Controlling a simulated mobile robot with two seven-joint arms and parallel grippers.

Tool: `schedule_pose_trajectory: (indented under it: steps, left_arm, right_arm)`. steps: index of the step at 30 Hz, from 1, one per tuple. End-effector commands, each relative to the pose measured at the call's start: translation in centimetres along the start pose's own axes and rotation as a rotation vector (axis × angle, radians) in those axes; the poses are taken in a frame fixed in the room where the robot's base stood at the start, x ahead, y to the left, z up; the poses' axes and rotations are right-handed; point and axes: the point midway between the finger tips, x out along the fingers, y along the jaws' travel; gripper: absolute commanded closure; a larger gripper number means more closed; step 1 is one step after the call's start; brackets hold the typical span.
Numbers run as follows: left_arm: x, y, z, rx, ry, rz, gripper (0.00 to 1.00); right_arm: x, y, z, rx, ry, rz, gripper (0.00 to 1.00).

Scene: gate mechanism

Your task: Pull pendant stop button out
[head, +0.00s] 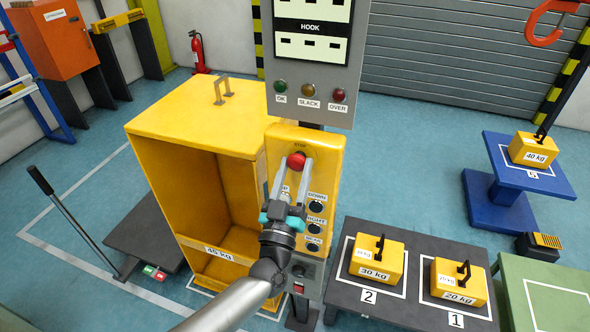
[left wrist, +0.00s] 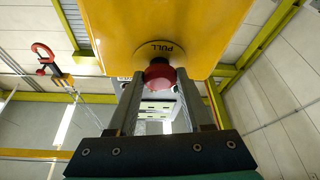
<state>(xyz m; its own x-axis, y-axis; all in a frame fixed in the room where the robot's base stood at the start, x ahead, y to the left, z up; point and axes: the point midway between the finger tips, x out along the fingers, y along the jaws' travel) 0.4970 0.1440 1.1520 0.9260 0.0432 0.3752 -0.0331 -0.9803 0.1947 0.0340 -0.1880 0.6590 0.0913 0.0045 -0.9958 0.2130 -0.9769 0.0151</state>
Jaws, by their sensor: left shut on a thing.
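The red stop button (head: 296,160) is at the top of the yellow pendant (head: 330,158), under the word STOP. My left gripper (head: 294,166) reaches up along the pendant face, its two fingers on either side of the button. In the left wrist view the red button (left wrist: 159,74) sits between the fingertips (left wrist: 160,82), below a yellow surface marked PULL. The left gripper is shut on the button. Other pendant buttons, such as DOWN (head: 316,207), run down the right side. My right gripper is not in view.
A yellow open-fronted box (head: 150,190) marked 45 kg stands left of the pendant. A sign panel (head: 311,60) with three lamps rises above it. Weights of 30 kg (head: 375,262) and 20 kg (head: 459,283) sit on a dark platform at right.

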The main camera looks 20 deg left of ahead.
Motion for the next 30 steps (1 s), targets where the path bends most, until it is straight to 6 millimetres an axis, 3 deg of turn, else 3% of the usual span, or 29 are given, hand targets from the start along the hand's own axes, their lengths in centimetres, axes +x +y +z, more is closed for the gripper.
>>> schedule_pose_trajectory:
  steps: [7, 14, 15, 23, 30]
  left_arm:
    - [-1.4, 0.0, -0.7, 0.0, -0.002, -0.002, 1.0]
    - [-1.5, 0.0, -0.5, 0.0, -0.001, -0.001, 1.0]
    - [-1.6, 0.0, -0.5, 0.0, -0.001, -0.001, 0.49]
    - [-1.5, 0.0, -0.5, 0.0, -0.001, 0.0, 0.19]
    - [-1.5, 0.0, -0.6, 0.0, -0.001, 0.0, 0.19]
  right_arm:
    - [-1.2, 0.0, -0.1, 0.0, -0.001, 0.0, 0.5]
    - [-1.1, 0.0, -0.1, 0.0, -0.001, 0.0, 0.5]
    - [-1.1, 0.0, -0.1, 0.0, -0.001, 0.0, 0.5]
    - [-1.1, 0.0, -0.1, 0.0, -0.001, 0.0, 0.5]
    - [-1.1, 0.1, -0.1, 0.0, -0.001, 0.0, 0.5]
